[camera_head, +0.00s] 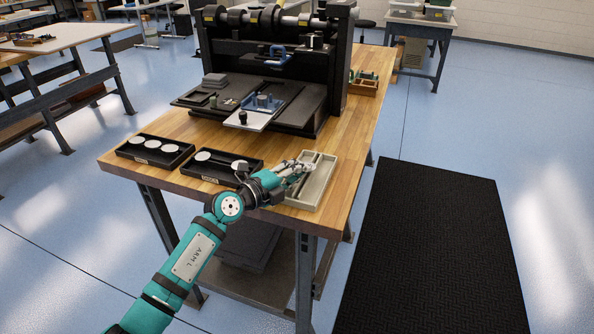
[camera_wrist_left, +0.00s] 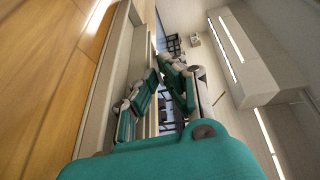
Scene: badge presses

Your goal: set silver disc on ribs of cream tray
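The cream tray (camera_head: 320,190) sits at the front right of the wooden table, with long ribs running along it. My left gripper (camera_head: 303,165) is over its left and far part. In the left wrist view the two teal fingers (camera_wrist_left: 158,88) stand apart with a narrow gap, and I see no disc between them. The cream tray's long wall (camera_wrist_left: 112,75) runs beside them. I cannot pick out the silver disc for certain. Pale round discs lie in the left black tray (camera_head: 178,163) and in the middle black tray (camera_head: 190,172). My right gripper is not in view.
A large dark press (camera_head: 270,60) stands at the back of the table, with a pale plate (camera_head: 245,122) and a blue fixture (camera_head: 262,103) in front. A wooden box (camera_head: 364,86) stands right of it. A black floor mat (camera_head: 430,250) lies right of the table.

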